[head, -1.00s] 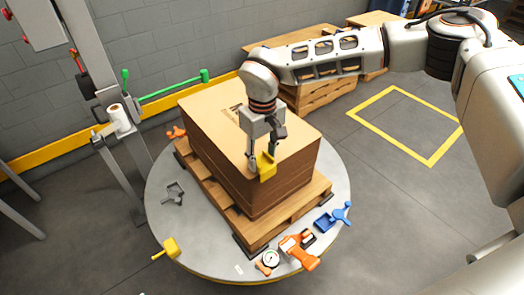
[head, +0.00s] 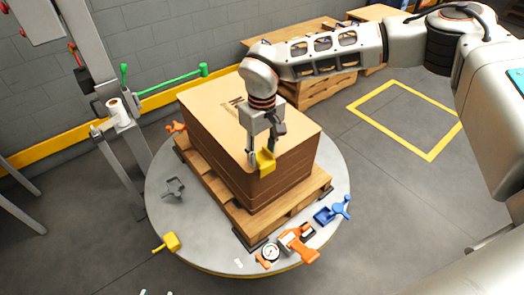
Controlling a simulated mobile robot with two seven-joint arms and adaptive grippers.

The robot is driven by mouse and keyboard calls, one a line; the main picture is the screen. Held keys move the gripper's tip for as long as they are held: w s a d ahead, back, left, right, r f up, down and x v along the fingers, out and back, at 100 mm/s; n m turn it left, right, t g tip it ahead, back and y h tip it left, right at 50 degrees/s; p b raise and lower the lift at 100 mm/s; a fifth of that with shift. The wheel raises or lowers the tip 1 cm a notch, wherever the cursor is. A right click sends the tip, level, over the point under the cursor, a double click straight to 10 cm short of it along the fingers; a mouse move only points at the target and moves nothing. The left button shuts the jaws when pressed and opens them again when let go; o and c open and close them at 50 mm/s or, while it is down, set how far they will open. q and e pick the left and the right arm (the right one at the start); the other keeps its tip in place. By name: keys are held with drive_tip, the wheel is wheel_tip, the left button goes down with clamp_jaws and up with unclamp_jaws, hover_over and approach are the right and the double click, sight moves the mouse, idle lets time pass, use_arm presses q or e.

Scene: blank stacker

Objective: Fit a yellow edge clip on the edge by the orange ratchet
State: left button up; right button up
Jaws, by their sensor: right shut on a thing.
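My right gripper (head: 266,152) is shut on a yellow edge clip (head: 266,163). The clip is at the top front edge of the brown stack (head: 240,178), near its front corner; I cannot tell whether it is seated or just over the edge. An orange tool with a handle (head: 299,245) lies at the front of the round turntable (head: 205,235). A smaller orange piece (head: 176,127) is at the stack's back left; I cannot tell for sure which one is the ratchet. My left gripper is not in view.
The stack stands on a wooden pallet (head: 285,215) on the turntable. A gauge (head: 270,252), a blue tool (head: 334,210), a grey piece (head: 174,187) and a yellow piece (head: 168,242) lie around it. A wrapping mast with a white roll (head: 118,112) stands left.

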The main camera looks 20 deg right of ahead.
drive_tip(key=o, duration=1.1)
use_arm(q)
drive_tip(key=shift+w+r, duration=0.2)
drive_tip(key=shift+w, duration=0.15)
